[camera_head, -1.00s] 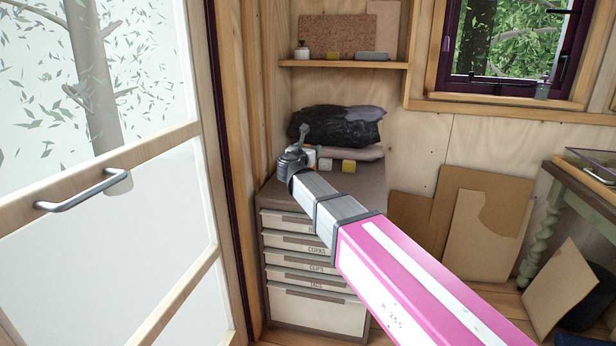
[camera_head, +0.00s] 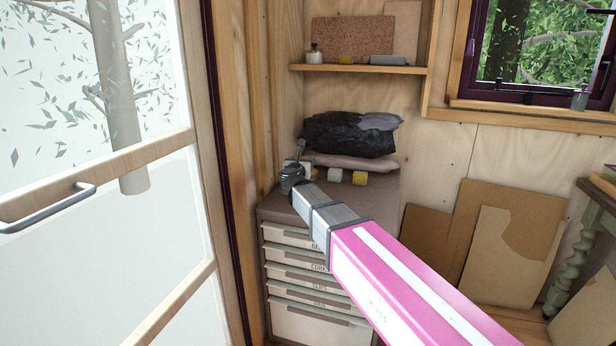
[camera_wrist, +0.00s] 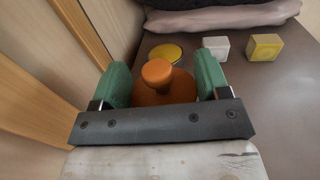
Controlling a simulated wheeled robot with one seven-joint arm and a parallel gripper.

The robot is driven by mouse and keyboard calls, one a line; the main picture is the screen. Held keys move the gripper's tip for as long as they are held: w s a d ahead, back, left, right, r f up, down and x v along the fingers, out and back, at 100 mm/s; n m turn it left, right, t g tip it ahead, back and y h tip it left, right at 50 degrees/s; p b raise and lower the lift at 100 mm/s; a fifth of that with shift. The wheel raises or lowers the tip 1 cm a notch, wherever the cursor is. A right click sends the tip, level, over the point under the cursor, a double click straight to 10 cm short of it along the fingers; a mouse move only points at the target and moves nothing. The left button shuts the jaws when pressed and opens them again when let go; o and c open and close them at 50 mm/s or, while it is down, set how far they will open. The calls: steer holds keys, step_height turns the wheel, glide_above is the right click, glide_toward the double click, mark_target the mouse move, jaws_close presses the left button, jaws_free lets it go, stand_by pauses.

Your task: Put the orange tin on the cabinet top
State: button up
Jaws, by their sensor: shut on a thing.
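The orange tin (camera_wrist: 178,91), round with a knob on top, is between the two green fingers of my gripper (camera_wrist: 164,75) in the wrist view. My gripper is shut on it. The brown cabinet top (camera_wrist: 285,115) lies below and beyond it; it also shows in the head view (camera_head: 378,207), above several labelled drawers. My gripper is over the left part of the cabinet top. My arm hides the tin in the head view. Whether the tin's base touches the top I cannot tell.
A yellow disc (camera_wrist: 165,52), a white cube (camera_wrist: 216,48) and a yellow cube (camera_wrist: 264,47) sit at the back, before a folded pinkish cloth (camera_wrist: 225,17) and a dark bundle (camera_head: 345,135). A wooden wall (camera_wrist: 60,55) is close on the left. The top's right part is bare.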

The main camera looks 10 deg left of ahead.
steer(key=shift+w+d+f, duration=0.4)
steer(key=shift+w+f, duration=0.05)
steer(key=shift+w, duration=0.15)
steer(key=shift+w+d+f, duration=0.4)
steer(key=shift+w, duration=0.2)
steer(key=shift+d+f, duration=0.1)
steer(key=shift+f, duration=1.9)
steer(key=shift+f, duration=0.15)
steer(key=o, duration=1.2)
steer(key=s, duration=1.2)
steer(key=shift+d, duration=0.3)
